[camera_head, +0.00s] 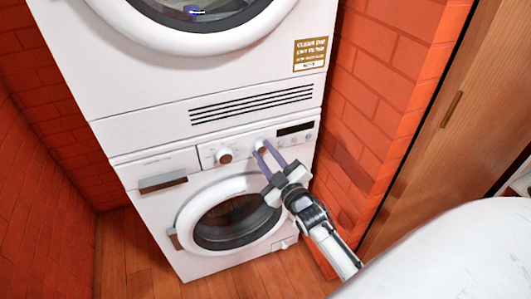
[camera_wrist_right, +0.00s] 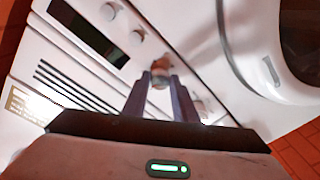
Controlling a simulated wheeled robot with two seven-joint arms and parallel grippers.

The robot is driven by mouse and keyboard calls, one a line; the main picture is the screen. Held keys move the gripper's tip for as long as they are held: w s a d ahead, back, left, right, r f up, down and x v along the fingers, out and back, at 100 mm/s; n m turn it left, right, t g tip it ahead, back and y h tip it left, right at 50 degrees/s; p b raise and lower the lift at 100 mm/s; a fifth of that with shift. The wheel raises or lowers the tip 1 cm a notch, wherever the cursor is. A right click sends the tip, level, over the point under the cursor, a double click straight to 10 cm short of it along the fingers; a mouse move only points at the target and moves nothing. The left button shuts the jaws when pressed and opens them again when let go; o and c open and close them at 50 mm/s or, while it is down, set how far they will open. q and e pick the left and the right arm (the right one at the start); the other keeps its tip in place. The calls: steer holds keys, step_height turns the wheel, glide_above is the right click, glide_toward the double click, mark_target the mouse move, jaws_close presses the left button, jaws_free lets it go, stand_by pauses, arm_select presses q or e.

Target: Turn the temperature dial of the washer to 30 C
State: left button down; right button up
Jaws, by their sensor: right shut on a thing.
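The white washer (camera_head: 160,204) stands under a second white machine, and its control panel runs along its top front. A brown-faced dial (camera_head: 224,156) sits left on the panel. A second dial (camera_head: 262,147) sits right of it, between the purple fingers of my right gripper (camera_head: 266,151). In the wrist view my right gripper (camera_wrist_right: 161,88) is shut on this dial (camera_wrist_right: 160,75), one finger on each side. The dial markings are too small to read, so I cannot tell the set temperature or which dial is for temperature. My left gripper is out of view.
The dark display (camera_head: 295,128) and small buttons (camera_wrist_right: 137,36) lie beside the held dial. The round washer door (camera_head: 232,221) is closed below my right gripper. A brick wall (camera_head: 380,90) and a wooden door (camera_head: 455,110) stand to the right.

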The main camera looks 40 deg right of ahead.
steer(key=m, duration=0.4)
steer(key=shift+m+h, duration=0.3)
steer(key=shift+m, duration=0.1)
steer(key=shift+a+f+m+p, duration=0.1)
steer(key=shift+m+p, duration=0.3)
steer(key=shift+m, duration=1.6)
steer(key=o, duration=1)
steer(key=shift+o, duration=0.2)
steer(key=s+a, duration=0.2)
steer(key=s, duration=0.8)
steer(key=shift+f, duration=0.4)
steer(key=shift+s, duration=0.1)
